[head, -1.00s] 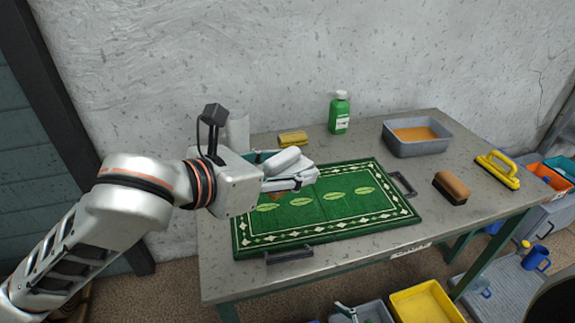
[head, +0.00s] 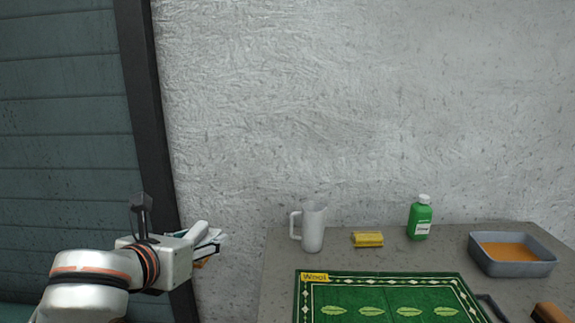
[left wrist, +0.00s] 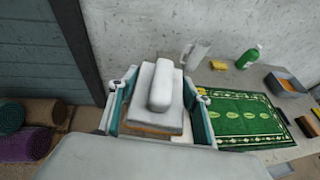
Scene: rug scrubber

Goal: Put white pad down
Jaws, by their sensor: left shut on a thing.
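The white pad (left wrist: 158,96) is a thick block with a rounded grip on top and a brownish layer beneath. My left gripper (head: 212,246) is shut on it and holds it in the air, left of the table. In the left wrist view the gripper's teal-lined fingers (left wrist: 161,112) stand on both sides of the pad. The pad (head: 199,231) is small and partly hidden by the gripper in the head view. My right gripper is not in view.
The grey table (head: 277,274) holds a green rug (head: 385,296), a white pitcher (head: 313,228), a yellow sponge (head: 368,239), a green bottle (head: 420,218) and a grey tub (head: 512,268) of orange liquid. Rolled rugs (left wrist: 27,143) lie on the floor at left in the left wrist view.

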